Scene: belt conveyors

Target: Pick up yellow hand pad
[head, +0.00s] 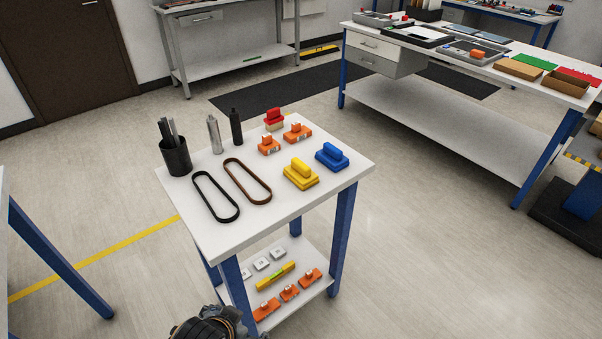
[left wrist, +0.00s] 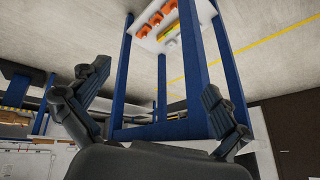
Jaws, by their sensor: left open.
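The yellow hand pad (head: 301,174) is a yellow block with a raised grip on top. It sits on the white top of the small table (head: 262,209), near its right front edge. A similar blue pad (head: 332,156) lies just right of and behind it. My left gripper (head: 212,325) shows only in part at the bottom of the head view, low in front of the table and apart from the pad. In the left wrist view my left gripper (left wrist: 155,88) has its fingers spread with nothing held, facing the table's blue legs. My right gripper is out of view.
Two belts, one black (head: 215,196) and one brown (head: 247,181), lie left of the pad. A black cup (head: 176,156), two bottles, orange parts and a red-topped pad (head: 274,118) stand behind. The lower shelf holds several parts. A larger workbench (head: 440,110) stands at right.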

